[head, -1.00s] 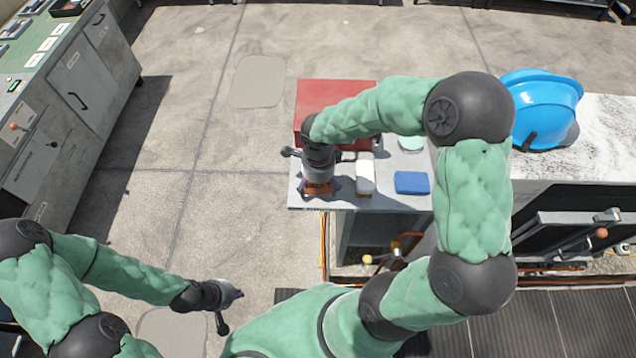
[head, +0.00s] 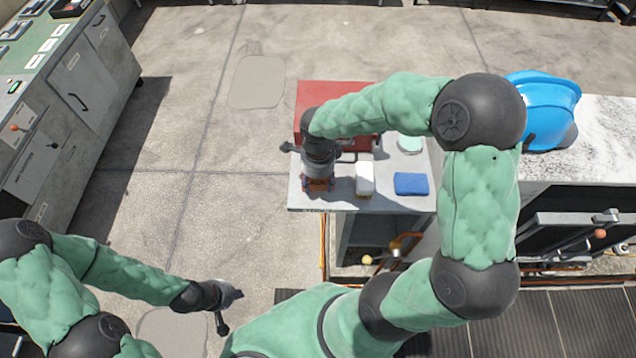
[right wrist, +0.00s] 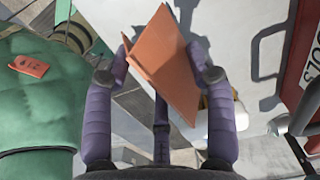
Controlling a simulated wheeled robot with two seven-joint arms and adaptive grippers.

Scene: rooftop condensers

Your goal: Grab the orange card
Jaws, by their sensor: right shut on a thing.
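The orange card (right wrist: 172,62) is between the two purple fingers of my right gripper (right wrist: 165,75) in the right wrist view. It looks like a folded or two-leaved card, tilted, with its far part sticking out past the fingertips. In the head view my right gripper (head: 318,186) points down over the front left corner of the grey bench top (head: 345,200). Only a small orange-brown part of the card shows there, below the wrist. My left gripper (head: 230,296) is low at the left, over the floor and away from the bench; its fingers are too small to read.
Beside the right gripper stand a white block-like item (head: 365,178) and a blue sponge-like block (head: 411,184). A red box (head: 330,92) is behind the wrist, and a pale green round item (head: 410,144) lies further right. A blue helmet (head: 543,105) rests on the right-hand counter.

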